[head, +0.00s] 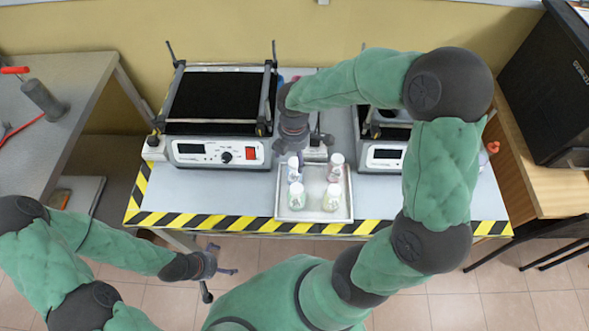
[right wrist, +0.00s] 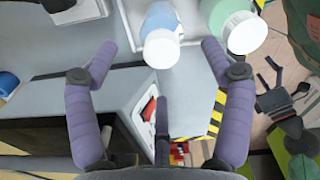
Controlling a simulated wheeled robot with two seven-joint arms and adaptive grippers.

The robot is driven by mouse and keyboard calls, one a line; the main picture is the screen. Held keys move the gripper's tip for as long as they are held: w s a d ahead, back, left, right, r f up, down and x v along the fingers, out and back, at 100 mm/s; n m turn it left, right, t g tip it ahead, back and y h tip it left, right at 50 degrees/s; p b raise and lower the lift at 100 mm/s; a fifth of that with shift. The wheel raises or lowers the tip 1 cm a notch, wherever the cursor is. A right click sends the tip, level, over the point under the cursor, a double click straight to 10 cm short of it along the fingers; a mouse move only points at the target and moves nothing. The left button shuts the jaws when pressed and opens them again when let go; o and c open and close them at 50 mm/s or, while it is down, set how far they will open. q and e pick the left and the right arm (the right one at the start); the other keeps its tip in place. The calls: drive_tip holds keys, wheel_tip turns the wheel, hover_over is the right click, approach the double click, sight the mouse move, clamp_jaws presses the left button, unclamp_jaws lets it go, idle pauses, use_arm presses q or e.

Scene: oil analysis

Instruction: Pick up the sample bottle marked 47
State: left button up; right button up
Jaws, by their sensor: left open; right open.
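Several small white-capped sample bottles stand in a shallow metal tray (head: 313,215) on the table: back left (head: 293,170), back right (head: 336,166), front left (head: 297,195) and front right (head: 332,197). No number is readable, so I cannot tell which is marked 47. My right gripper (head: 300,158) is open above the tray's back-left corner. In the right wrist view, a bluish bottle with a white cap (right wrist: 162,45) shows between its spread fingertips, and a greenish one (right wrist: 238,28) lies beyond the right finger. My left gripper (head: 225,262) is open and empty, low in front of the table.
Two hotplate-like devices flank the tray: one left (head: 215,150), one right (head: 384,154), partly behind my right arm. Yellow-black tape (head: 240,223) marks the table's front edge. A grey side table (head: 75,75) stands left, a black box (head: 545,90) right.

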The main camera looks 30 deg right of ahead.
sight(294, 161)
wheel_tip(294, 161, down, 4)
drive_tip(key=shift+r+b, duration=0.1)
drive_tip(key=shift+b, duration=0.45)
drive_tip(key=shift+s+d+f+b, duration=0.1)
drive_tip(key=shift+f+b, duration=1.4)
drive_tip(key=shift+f, duration=1.15)
drive_tip(key=shift+r, duration=0.1)
drive_tip(key=c, duration=1.4)
